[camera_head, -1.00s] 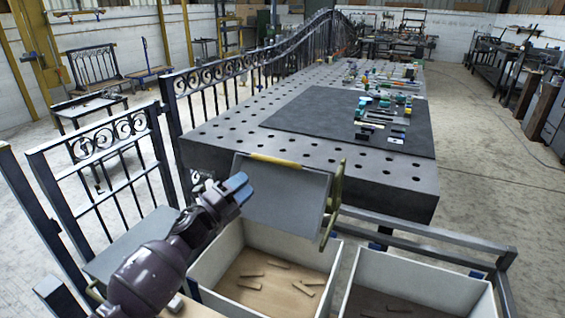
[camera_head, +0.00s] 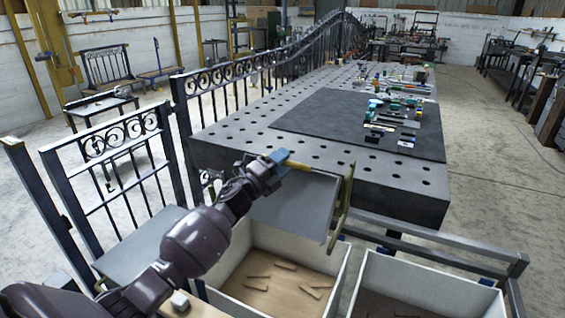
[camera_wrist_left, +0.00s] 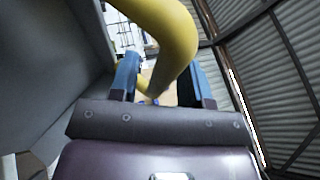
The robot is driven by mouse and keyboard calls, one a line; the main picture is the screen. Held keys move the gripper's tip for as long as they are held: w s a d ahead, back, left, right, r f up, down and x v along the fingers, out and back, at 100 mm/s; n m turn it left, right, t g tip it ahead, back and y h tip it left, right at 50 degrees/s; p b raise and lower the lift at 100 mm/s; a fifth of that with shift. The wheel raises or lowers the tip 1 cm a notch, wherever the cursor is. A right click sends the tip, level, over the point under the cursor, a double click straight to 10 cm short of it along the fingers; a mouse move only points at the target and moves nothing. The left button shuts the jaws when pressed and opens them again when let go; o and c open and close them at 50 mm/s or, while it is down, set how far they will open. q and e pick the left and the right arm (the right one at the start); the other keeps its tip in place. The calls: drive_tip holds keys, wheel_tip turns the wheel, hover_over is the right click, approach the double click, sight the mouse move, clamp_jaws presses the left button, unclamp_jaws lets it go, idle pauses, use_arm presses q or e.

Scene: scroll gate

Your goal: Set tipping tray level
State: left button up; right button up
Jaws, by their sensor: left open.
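The tipping tray (camera_head: 296,205) is a grey panel above the white bins. It is tilted, with its far edge high and its near side sloping down. A yellow handle (camera_head: 298,165) runs along the far edge, and a yellow bracket (camera_head: 343,205) stands at its right side. My left gripper (camera_head: 277,158) is at the handle's left part. In the left wrist view, the blue fingers of my left gripper (camera_wrist_left: 160,78) are apart, with the yellow handle (camera_wrist_left: 170,32) passing in front of and partly between them. Contact cannot be told. My right gripper is out of view.
White bins with small wooden pieces (camera_head: 285,266) stand below the tray; another bin (camera_head: 425,290) is at the right. The perforated table (camera_head: 410,183) lies just behind, with tools on a dark mat. Wrought-iron railing (camera_head: 110,175) stands at the left, beside a second grey panel (camera_head: 140,245).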

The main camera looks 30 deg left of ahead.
use_arm(q)
drive_tip(key=shift+c, duration=0.4)
clamp_jaws()
drive_tip(key=shift+w+r, duration=0.1)
